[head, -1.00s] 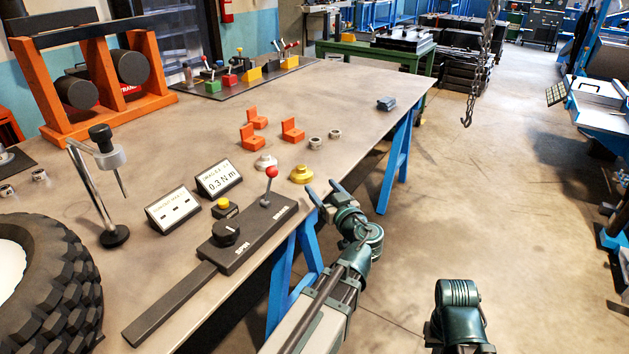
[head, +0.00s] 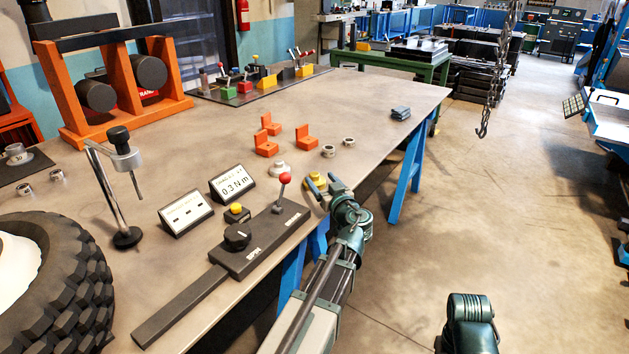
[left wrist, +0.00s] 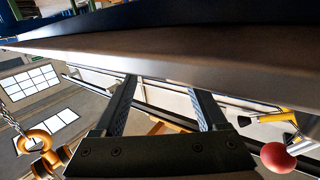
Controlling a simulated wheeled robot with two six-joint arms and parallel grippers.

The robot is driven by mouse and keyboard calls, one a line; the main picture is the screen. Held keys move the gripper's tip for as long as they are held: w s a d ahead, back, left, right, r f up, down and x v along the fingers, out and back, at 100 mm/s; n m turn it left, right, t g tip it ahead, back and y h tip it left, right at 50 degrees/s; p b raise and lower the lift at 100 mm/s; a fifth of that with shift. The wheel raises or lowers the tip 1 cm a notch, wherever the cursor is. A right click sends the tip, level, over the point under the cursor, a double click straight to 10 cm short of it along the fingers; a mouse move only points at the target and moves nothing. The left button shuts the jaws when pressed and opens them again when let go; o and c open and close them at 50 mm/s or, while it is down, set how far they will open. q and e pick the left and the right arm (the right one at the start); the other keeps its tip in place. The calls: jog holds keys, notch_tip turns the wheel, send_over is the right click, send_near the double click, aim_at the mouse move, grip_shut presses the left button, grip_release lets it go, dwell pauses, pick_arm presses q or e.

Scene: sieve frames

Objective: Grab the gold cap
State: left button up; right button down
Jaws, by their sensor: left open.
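The gold cap (head: 316,180) is a small flanged piece near the front edge of the workbench, just right of the red-knobbed lever in the head view. My left gripper (head: 323,181) is at the cap, its fingers open and partly covering it. I cannot tell whether they touch it. In the left wrist view, the two fingers (left wrist: 164,98) stand wide apart, with the bench edge across the picture above them. I cannot make out the cap for sure there. My right gripper is not in view.
A lever with a red knob (head: 284,178) rises close left of the cap; the knob also shows in the left wrist view (left wrist: 278,157). A pale cap (head: 278,169), orange brackets (head: 306,136) and metal rings (head: 328,151) lie behind. The bench's far right is mostly clear.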

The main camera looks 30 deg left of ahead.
aim_at(316, 177)
pick_arm(q)
jog(key=x, duration=0.5)
jog(key=shift+s+a+f+b, duration=0.1)
jog(key=shift+s+f+b, duration=0.1)
jog(key=shift+f+b, duration=0.1)
grip_shut()
